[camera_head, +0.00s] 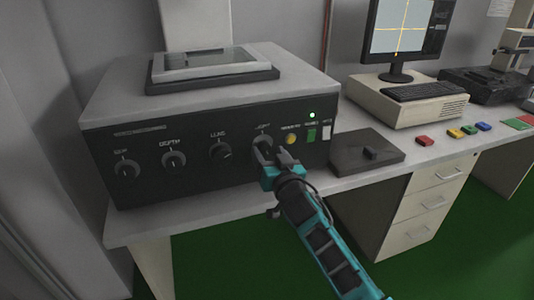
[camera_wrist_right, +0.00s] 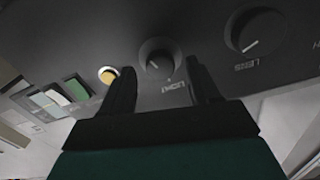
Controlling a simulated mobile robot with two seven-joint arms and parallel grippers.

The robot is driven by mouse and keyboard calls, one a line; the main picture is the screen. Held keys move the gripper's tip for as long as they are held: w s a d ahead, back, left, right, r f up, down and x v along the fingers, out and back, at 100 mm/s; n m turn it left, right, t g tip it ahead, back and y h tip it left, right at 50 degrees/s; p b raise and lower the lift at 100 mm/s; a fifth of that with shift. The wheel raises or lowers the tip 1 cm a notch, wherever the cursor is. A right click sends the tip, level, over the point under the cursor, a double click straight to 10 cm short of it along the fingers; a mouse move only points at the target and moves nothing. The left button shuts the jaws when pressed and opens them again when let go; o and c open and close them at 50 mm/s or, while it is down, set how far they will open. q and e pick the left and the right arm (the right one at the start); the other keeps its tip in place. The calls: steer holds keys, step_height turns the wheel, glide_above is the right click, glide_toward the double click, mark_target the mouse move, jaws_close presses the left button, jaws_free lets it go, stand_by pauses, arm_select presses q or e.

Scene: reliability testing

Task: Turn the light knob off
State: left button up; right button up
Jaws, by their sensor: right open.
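The light knob (camera_head: 262,143) is the rightmost of the round dark knobs on the front panel of the control box (camera_head: 200,195). My left gripper is not in view.
A neighbouring knob (camera_head: 220,150) sits to the left. A dark flat box (camera_head: 350,158) lies on the desk beside the control box.

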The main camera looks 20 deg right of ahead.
steer(key=shift+w, duration=0.95)
steer(key=c, duration=1)
steer(key=shift+c, duration=0.2)
